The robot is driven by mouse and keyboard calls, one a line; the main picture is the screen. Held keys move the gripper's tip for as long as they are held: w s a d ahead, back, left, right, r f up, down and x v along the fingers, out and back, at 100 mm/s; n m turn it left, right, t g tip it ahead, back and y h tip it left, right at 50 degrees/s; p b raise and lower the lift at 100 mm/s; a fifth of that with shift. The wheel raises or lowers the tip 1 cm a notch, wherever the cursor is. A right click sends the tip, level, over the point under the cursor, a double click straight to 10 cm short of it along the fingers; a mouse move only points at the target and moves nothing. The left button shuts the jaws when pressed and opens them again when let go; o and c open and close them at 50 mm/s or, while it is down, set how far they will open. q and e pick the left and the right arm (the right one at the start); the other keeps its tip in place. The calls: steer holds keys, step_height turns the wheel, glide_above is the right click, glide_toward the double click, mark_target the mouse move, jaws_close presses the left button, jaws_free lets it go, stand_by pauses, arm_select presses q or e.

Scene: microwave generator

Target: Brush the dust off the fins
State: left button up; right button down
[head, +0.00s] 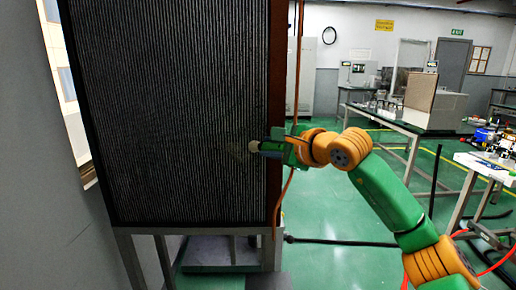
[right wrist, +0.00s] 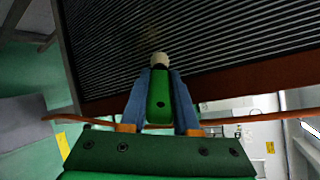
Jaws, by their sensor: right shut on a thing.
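The fins (head: 180,110) form a tall dark panel of close vertical ridges in a brown-edged frame on a metal stand. They also fill the top of the right wrist view (right wrist: 215,50). A faint brownish dust patch (head: 236,152) shows on the fins, left of the brush tip. My right gripper (head: 268,149) is at the panel's right edge, its blue fingers shut on a brush (right wrist: 160,98) with a green body and a pale round tip. The tip points at the fins; I cannot tell whether it touches them. My left gripper is not in view.
An orange cable (head: 293,75) hangs beside the panel's right edge, close to my right gripper. A workbench (head: 383,121) with equipment stands at the back right, and another table (head: 485,165) at the right edge. Green floor (head: 335,205) lies open between.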

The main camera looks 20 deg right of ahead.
steer(key=shift+s+d, duration=0.1)
steer(key=shift+d, duration=0.2)
steer(key=shift+r, duration=0.15)
steer(key=shift+r+p, duration=0.75)
steer(key=shift+p, duration=0.15)
steer(key=shift+w+a+p, duration=0.9)
steer(key=shift+w+a, duration=1.25)
steer(key=shift+a, duration=3.05)
steer(key=s+b, duration=0.1)
steer(key=s+a+b, duration=0.1)
steer(key=s+b, duration=0.1)
steer(key=s+a+b, duration=0.1)
steer(key=s+b, duration=0.1)
steer(key=shift+s+f, duration=0.15)
steer(key=shift+f, duration=0.05)
